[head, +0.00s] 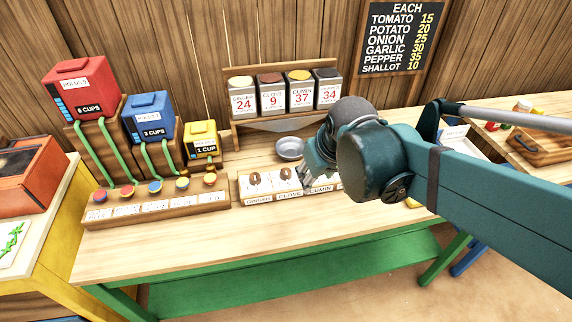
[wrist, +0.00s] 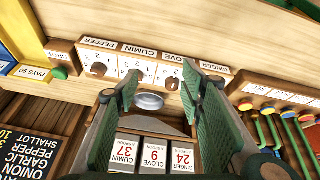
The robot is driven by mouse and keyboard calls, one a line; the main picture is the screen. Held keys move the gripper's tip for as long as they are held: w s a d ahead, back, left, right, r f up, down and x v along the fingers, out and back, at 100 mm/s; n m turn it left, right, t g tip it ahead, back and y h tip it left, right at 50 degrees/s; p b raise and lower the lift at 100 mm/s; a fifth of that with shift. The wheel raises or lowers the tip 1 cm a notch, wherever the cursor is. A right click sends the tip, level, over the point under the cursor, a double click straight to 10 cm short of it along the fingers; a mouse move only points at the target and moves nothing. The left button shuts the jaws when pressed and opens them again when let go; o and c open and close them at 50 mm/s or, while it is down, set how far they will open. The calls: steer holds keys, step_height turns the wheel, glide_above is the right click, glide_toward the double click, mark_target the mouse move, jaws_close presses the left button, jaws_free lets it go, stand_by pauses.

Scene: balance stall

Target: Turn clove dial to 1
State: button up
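The dial board (head: 246,190) stands on the table with labelled dials for ginger, clove, cumin and, in the wrist view, pepper. The clove dial (head: 283,178) shows just left of my gripper (head: 318,158) in the head view. In the wrist view the clove dial's brown knob (wrist: 172,84) lies between the two green fingers of my gripper (wrist: 160,85), which are spread wide apart and hold nothing. I cannot read which number the knob points to. The right finger hides the ginger knob, and the left finger covers part of the cumin dial.
A metal bowl (head: 290,149) sits behind the dial board. Spice canisters (head: 272,95) stand on a shelf behind it. Red, blue and yellow dispensers (head: 152,115) and a row of buttons (head: 155,187) are at the left. The table's front (head: 240,228) is clear.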

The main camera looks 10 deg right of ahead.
steer(key=w+a+r+n+g+p, duration=0.1)
steer(key=w+a+p, duration=0.1)
steer(key=w+p, duration=0.25)
steer(key=n+g+p, duration=0.4)
steer(key=p, duration=0.6)
glide_above(286, 172)
steer(key=shift+h, duration=0.3)
steer(key=shift+s+a+f, duration=0.1)
steer(key=shift+a+f, duration=0.05)
steer(key=shift+f, duration=1)
steer(key=shift+a+f, duration=0.1)
steer(key=shift+f, duration=1)
steer(key=shift+f, duration=0.2)
steer(key=shift+t, duration=0.3)
steer(key=shift+d+f, duration=0.15)
steer(key=shift+f, duration=1.7)
steer(key=shift+d+f, duration=0.1)
steer(key=shift+f, duration=1.75)
steer(key=c, duration=0.9)
